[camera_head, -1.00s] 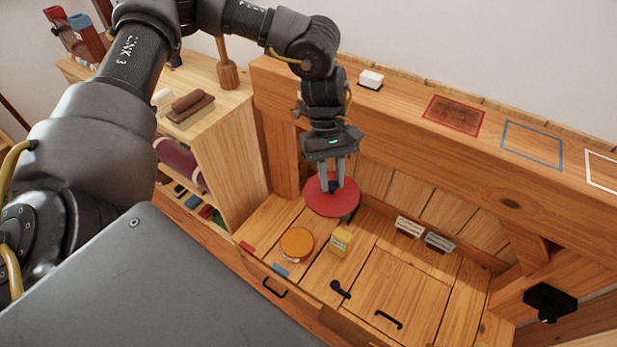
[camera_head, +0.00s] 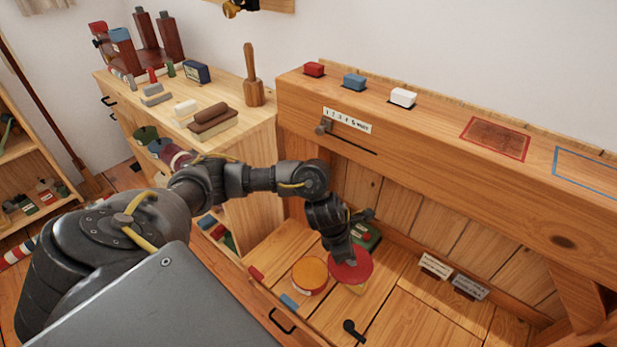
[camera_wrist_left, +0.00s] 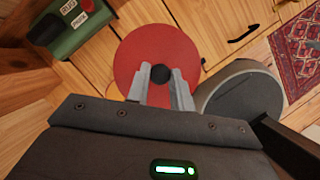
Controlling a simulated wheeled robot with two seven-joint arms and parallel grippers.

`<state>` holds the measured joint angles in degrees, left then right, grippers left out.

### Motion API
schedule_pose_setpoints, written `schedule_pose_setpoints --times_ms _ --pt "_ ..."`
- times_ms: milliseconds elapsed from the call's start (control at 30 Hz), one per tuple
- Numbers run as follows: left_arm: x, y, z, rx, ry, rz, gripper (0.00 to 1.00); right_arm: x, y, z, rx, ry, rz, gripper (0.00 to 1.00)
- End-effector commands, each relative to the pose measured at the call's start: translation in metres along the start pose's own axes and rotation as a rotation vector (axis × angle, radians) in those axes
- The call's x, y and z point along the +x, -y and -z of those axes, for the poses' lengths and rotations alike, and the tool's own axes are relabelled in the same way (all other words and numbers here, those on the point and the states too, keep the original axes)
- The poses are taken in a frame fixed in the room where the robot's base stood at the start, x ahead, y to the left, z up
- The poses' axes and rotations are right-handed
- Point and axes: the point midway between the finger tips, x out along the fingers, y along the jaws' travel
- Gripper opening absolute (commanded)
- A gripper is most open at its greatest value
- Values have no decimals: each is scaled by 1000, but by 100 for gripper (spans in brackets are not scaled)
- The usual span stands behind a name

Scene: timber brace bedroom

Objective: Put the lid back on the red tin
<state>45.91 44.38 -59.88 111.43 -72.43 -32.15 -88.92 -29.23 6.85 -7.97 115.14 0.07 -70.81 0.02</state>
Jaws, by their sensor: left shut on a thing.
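My left gripper (camera_head: 341,250) is shut on the black knob of a round red lid (camera_head: 352,273). The wrist view shows the knob (camera_wrist_left: 160,74) between the fingers, with the lid (camera_wrist_left: 137,52) spread out around it. A round tin (camera_head: 309,273) with an orange top face and reddish rim stands on the wooden bench, just left of the lid in the head view. The lid is beside the tin, not over it; its exact height is hard to tell. My right gripper is not in view.
A green box (camera_head: 367,235) stands behind the lid; it also shows in the wrist view (camera_wrist_left: 72,24). A thick wooden beam (camera_head: 440,150) runs behind. A black handle (camera_head: 352,330) lies in front.

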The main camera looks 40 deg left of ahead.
Motion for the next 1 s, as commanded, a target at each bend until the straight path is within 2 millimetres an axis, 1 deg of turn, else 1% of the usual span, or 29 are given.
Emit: schedule_pose_setpoints --times_ms 33,100,200,300,400,533,833,1000 --pt "14 -8 26 -97 -8 -33 0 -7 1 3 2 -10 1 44" --pt "21 -19 50 -211 -8 -84 0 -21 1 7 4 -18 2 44" --pt "26 -32 78 -334 -6 -137 0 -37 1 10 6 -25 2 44" --pt "29 -42 100 -425 -4 -175 0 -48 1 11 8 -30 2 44" --pt "30 -48 116 -486 -2 -201 0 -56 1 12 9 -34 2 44" --pt "30 -52 126 -526 0 -218 0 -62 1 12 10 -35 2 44" --pt "33 -53 128 -532 2 -220 0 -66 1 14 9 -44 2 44" --pt "41 -53 131 -532 2 -219 0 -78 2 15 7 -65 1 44"
